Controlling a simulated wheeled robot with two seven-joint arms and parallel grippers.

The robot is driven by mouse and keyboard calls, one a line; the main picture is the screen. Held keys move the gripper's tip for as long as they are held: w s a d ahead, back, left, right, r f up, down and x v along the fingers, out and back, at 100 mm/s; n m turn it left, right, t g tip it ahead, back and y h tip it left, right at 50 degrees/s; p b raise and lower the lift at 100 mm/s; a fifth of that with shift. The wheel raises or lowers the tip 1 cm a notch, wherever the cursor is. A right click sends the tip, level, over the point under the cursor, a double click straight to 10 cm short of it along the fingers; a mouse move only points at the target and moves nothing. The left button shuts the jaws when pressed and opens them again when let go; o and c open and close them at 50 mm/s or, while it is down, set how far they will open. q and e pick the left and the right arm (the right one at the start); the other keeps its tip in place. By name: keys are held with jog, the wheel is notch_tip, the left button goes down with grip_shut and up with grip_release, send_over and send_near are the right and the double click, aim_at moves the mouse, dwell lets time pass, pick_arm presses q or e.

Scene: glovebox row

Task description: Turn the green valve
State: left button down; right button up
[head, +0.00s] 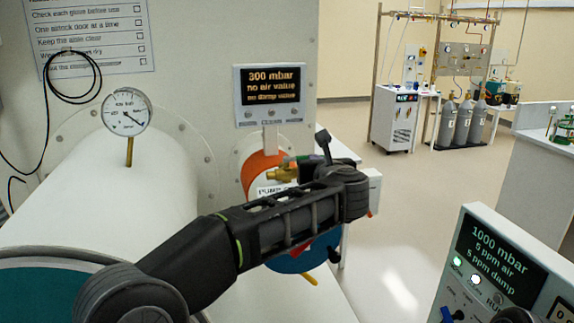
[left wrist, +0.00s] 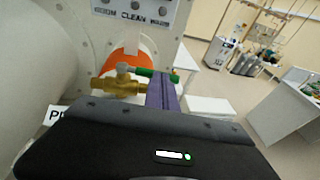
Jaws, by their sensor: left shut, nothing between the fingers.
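The green valve has a green lever handle (left wrist: 156,75) and a brass body (left wrist: 118,86), in front of an orange band on a white cylinder. In the head view the brass body (head: 282,174) shows just left of my left wrist, which partly hides the handle. My left gripper (left wrist: 162,82) is shut and empty. Its purple fingers point at the right part of the handle and overlap it in the left wrist view; I cannot tell if they touch it. My right gripper is in neither view.
A display (head: 270,95) reading 300 mbar, no air value and no damp value stands above the valve. A round gauge (head: 127,111) is on the large white cylinder at left. A console (head: 500,262) reading 1000 mbar is at lower right. Open floor lies beyond.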

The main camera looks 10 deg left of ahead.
pick_arm(q)
jog(key=shift+w+d+f, duration=0.1)
jog(key=shift+w+d, duration=0.1)
jog(key=shift+w, duration=0.25)
jog(key=shift+a, duration=0.1)
jog(key=shift+w, duration=0.1)
jog(key=shift+s+d+b, duration=0.3)
jog(key=shift+s+b, duration=0.2)
jog(key=shift+s, duration=0.05)
jog(key=b+v, duration=0.2)
jog(key=v, duration=0.4)
jog(key=shift+s+d, duration=0.1)
jog(key=shift+s+r, duration=0.25)
jog(key=shift+r, duration=0.1)
